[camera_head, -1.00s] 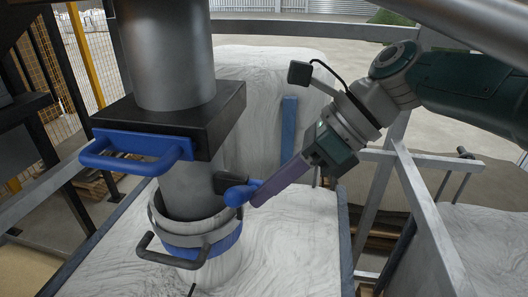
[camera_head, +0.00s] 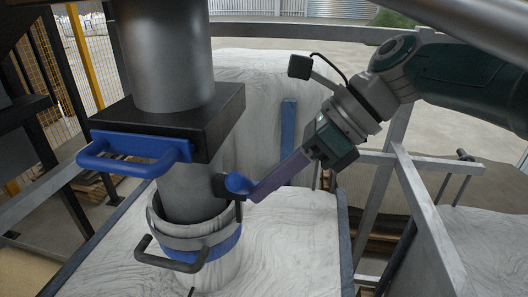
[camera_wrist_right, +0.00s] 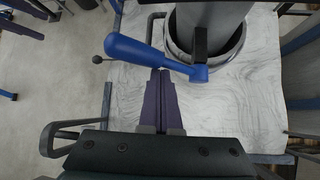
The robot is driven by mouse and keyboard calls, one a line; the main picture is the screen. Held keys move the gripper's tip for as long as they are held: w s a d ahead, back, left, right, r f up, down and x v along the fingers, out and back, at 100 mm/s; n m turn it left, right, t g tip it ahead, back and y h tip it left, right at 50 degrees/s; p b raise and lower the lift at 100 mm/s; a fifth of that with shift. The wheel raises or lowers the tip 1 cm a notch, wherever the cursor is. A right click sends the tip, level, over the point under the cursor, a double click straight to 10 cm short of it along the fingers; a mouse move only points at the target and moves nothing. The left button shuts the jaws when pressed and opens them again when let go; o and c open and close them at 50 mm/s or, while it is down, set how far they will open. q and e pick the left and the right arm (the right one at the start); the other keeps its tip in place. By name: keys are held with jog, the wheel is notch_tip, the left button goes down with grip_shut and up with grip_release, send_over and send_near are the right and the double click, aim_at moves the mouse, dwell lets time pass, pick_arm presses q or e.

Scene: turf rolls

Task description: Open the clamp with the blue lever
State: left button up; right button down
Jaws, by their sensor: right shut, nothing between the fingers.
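The blue lever (camera_head: 238,183) sits at the right side of the clamp (camera_head: 200,243), a grey and blue band around the white bag's neck under the grey pipe. In the right wrist view the lever (camera_wrist_right: 150,53) runs slantwise from a rounded end at the left to a dark bracket beside the pipe. My right gripper (camera_head: 252,194) is shut and empty, its purple fingertips at the lever. In the wrist view the fingertips (camera_wrist_right: 161,73) are right against or just beside the lever; actual contact is hard to tell. My left gripper is not in view.
A blue handle (camera_head: 135,150) is on the black block (camera_head: 215,120) above the clamp. A black loop handle (camera_head: 165,257) sticks out at the clamp's front left. The large white bag (camera_head: 300,240) lies below. Grey frame bars (camera_head: 425,215) stand at the right.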

jog(key=shift+a+r, duration=0.25)
jog(key=shift+a, duration=0.1)
jog(key=d+r, duration=0.1)
jog(key=d, duration=1.3)
jog(key=shift+s+d+r+b, duration=0.15)
jog(key=shift+d+r+b, duration=0.25)
